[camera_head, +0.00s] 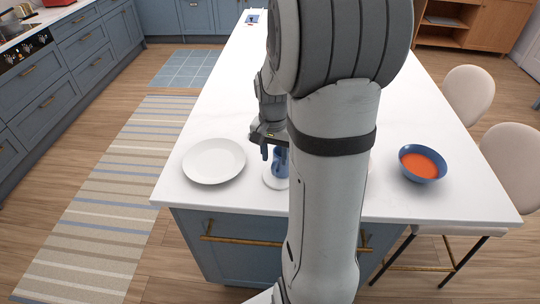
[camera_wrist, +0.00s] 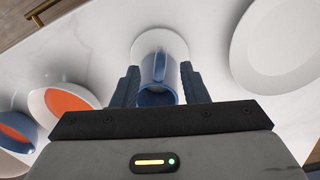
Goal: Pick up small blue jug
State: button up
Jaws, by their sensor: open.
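The small blue jug (camera_wrist: 154,72) stands on a small white saucer (camera_wrist: 172,38) on the white island top. In the wrist view its open mouth shows between the fingers of my gripper (camera_wrist: 158,86), which are apart with one on each side of it. In the head view the jug (camera_head: 280,161) and its saucer (camera_head: 270,178) are partly hidden behind my arm. My gripper (camera_head: 268,150) points down over the jug there. I cannot tell whether either finger touches the jug.
A white plate (camera_head: 214,159) lies left of the jug in the head view. A blue bowl with orange contents (camera_head: 422,163) stands to the right. In the wrist view, another white dish with orange contents (camera_wrist: 62,104) lies left of the jug.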

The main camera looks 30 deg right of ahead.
aim_at(274, 174)
jog(key=f, duration=0.5)
jog(key=f+p, duration=0.1)
jog(key=f, duration=0.1)
jog(key=shift+s+a+f, duration=0.2)
jog(key=shift+a+f, duration=0.05)
jog(key=shift+c, duration=0.6)
grip_shut()
